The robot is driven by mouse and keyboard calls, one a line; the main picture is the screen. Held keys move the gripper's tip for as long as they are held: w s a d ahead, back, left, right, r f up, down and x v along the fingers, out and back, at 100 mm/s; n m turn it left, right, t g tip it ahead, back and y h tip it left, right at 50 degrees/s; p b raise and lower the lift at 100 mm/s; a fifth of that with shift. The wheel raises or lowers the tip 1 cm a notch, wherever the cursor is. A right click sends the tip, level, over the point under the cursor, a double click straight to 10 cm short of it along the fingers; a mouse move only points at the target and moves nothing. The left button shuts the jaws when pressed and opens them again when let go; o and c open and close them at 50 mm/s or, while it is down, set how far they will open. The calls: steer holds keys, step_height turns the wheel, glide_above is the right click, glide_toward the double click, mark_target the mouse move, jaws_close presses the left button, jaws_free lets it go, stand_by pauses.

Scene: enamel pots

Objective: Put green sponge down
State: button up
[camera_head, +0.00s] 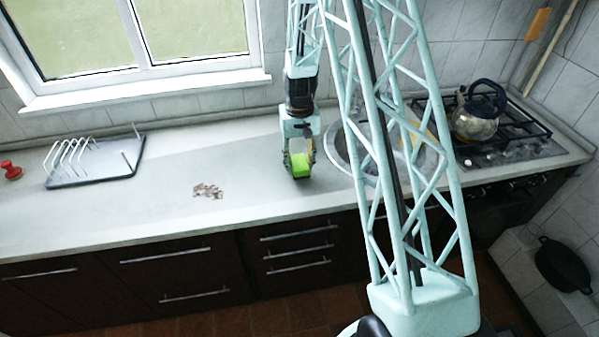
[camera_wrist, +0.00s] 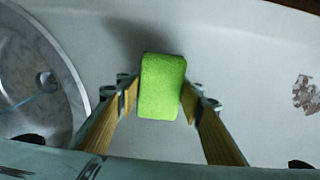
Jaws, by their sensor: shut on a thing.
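The green sponge (camera_head: 300,165) is between the fingers of my gripper (camera_head: 301,160), over the countertop just left of the sink. In the wrist view my gripper (camera_wrist: 161,95) is shut on the green sponge (camera_wrist: 161,85), with one finger on each side. A soft shadow lies on the counter beside the sponge. I cannot tell whether the sponge's underside touches the counter (camera_head: 245,225).
The round sink (camera_head: 345,160) is right of my gripper and partly hidden by my arm. A reddish-brown patch (camera_head: 207,190) marks the counter to the left. A dish rack (camera_head: 95,160) stands further left. A kettle (camera_head: 476,112) sits on the stove (camera_head: 515,150) at right.

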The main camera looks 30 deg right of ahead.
mark_target(300, 162)
steer(key=shift+f, duration=0.2)
steer(key=shift+f, duration=1.6)
steer(key=shift+f, duration=0.1)
steer(key=o, duration=0.8)
steer(key=shift+r, duration=0.2)
step_height(300, 162, up, 11)
steer(key=shift+f, duration=0.1)
steer(key=shift+r, duration=0.5)
steer(key=shift+r, duration=0.15)
